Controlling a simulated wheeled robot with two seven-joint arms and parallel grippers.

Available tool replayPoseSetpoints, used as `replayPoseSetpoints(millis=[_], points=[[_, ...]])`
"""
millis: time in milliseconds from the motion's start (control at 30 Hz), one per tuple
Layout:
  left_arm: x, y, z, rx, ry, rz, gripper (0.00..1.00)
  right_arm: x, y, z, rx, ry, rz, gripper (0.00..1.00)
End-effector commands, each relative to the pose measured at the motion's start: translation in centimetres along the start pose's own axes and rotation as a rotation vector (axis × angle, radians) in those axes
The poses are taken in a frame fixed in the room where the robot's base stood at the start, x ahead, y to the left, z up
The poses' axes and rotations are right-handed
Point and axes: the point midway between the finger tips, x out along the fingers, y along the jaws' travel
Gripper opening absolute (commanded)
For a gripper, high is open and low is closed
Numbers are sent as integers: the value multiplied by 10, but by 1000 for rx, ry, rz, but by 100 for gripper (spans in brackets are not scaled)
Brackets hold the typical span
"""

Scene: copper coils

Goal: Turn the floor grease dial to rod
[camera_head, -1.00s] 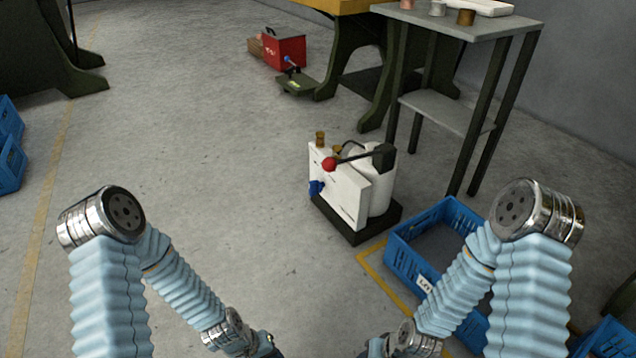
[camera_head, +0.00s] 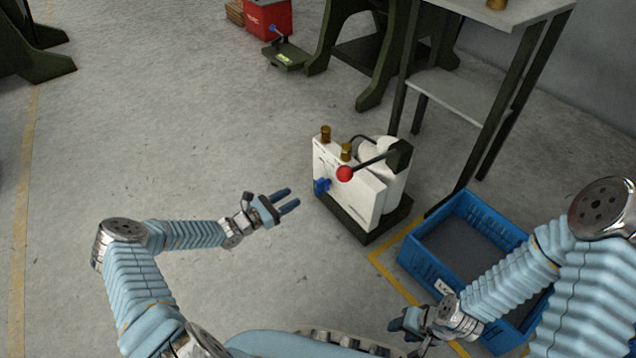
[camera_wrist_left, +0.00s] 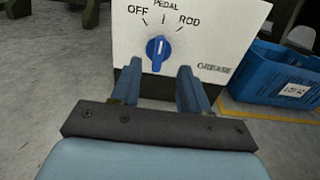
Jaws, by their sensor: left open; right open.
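The floor grease unit (camera_head: 350,188) is a white box on a black base with a red-knobbed lever. Its blue dial (camera_head: 322,186) sits on the front face. In the left wrist view the dial (camera_wrist_left: 158,48) points up toward PEDAL, between OFF on the left and ROD on the right, with GREASE printed lower right. My left gripper (camera_head: 288,202) is open and empty, a little to the left of the dial and apart from it. In its wrist view the fingers (camera_wrist_left: 160,88) stand below the dial, on either side of it. My right gripper (camera_head: 400,325) is open near the bottom, left of the blue crate.
A blue crate (camera_head: 425,262) stands on the floor right of the grease unit. A grey table (camera_head: 470,100) stands behind it. A red box (camera_head: 268,18) and a green pedal (camera_head: 285,56) are at the back.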

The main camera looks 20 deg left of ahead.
Motion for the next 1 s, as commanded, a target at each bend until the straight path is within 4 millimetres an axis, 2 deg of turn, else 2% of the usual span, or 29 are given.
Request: replayPoseSetpoints(millis=[33,200,433,600,867,1000], points=[[13,-2,-2,0,-2,-4,45,4,2,0,0,1,0,43],[53,-2,-3,0,0,-5,45,12,5,0,1,3,0,43],[93,-2,-3,2,2,-5,45,20,8,-1,1,6,1,43],[105,-2,-1,2,3,-4,45,21,8,-1,1,7,1,43],[106,-2,-1,1,3,-3,45,21,8,-1,1,7,1,43],[106,-2,-1,1,3,-4,26,21,8,-1,1,7,1,43]])
